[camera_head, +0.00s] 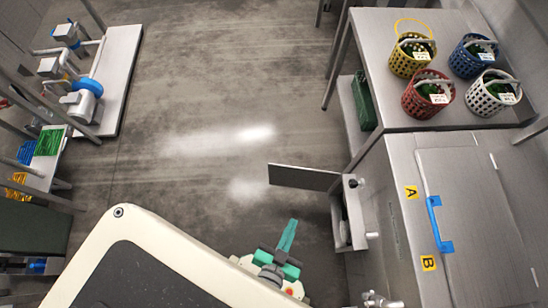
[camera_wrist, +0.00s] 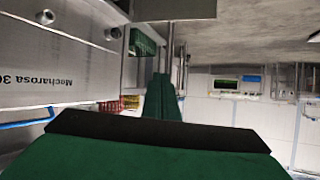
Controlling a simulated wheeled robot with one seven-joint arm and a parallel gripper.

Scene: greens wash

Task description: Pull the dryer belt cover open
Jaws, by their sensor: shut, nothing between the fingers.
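The dryer (camera_head: 405,230) is the grey metal machine at the right in the head view; its lettered side shows in the wrist view (camera_wrist: 50,62). A flat grey panel (camera_head: 303,178), which looks like the belt cover, stands swung out to the left from a small box (camera_head: 348,212) on the dryer's side. Its dark edge seems to show at the top of the wrist view (camera_wrist: 175,9). My gripper (camera_head: 288,234), with teal fingers, is shut and empty, below and left of the panel and apart from it. The fingers show in the wrist view (camera_wrist: 161,98).
A lid with a blue handle (camera_head: 438,224) lies on the dryer top, beside labels A and B. Several baskets (camera_head: 428,94) stand on the table behind, a green crate (camera_head: 364,102) under it. The floor (camera_head: 210,130) left of the panel is clear.

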